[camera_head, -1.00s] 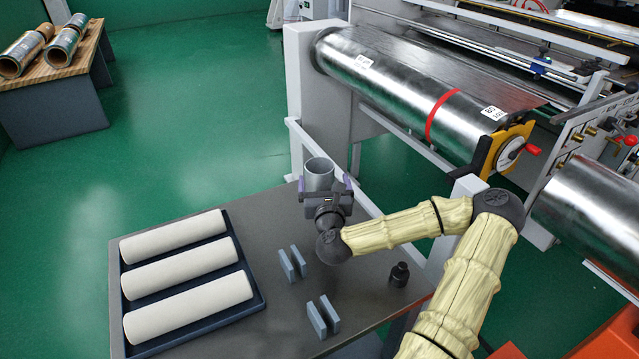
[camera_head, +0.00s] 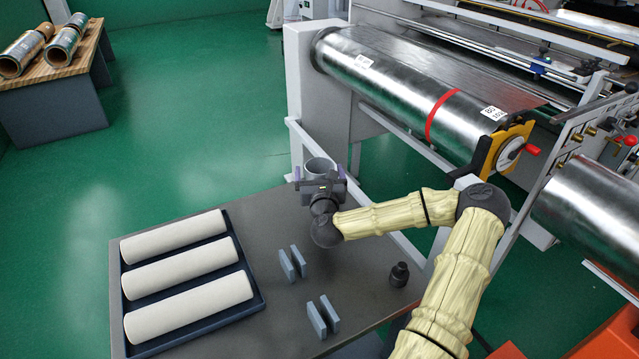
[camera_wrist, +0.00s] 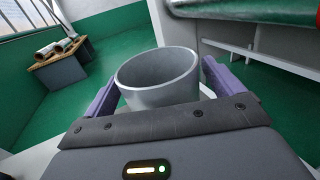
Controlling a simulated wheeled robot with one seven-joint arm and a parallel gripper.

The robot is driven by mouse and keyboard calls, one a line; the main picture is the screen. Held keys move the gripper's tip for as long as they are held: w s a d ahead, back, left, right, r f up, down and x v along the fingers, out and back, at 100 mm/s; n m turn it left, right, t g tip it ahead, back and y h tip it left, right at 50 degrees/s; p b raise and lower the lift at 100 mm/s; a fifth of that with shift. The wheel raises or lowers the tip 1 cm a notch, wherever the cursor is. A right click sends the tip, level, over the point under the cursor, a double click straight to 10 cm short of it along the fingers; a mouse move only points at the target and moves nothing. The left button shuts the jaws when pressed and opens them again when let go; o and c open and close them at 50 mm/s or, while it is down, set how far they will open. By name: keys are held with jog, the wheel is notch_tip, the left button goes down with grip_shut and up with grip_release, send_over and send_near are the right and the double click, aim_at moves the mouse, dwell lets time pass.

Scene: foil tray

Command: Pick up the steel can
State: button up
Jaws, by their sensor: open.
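The steel can (camera_head: 319,167) is a grey open-topped cylinder near the far edge of the dark table. In the head view my gripper (camera_head: 320,175) is in front of it and hides its lower part. In the wrist view the can (camera_wrist: 158,78) stands upright between the two purple fingers of my gripper (camera_wrist: 158,88), one on each side. The jaws are open. A gap shows beside the right finger; whether the left finger touches the can I cannot tell.
A dark tray (camera_head: 258,303) with white rolls lies at the table's left. Two pairs of grey upright plates (camera_head: 292,264) (camera_head: 322,317) and a small black bottle (camera_head: 399,274) stand nearer. A machine frame with a large foil roll (camera_head: 400,85) rises behind the table.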

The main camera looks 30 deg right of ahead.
jog(key=c, duration=1.2)
jog(key=shift+o, duration=0.3)
notch_tip(320, 180, up, 10)
jog(key=p, duration=0.1)
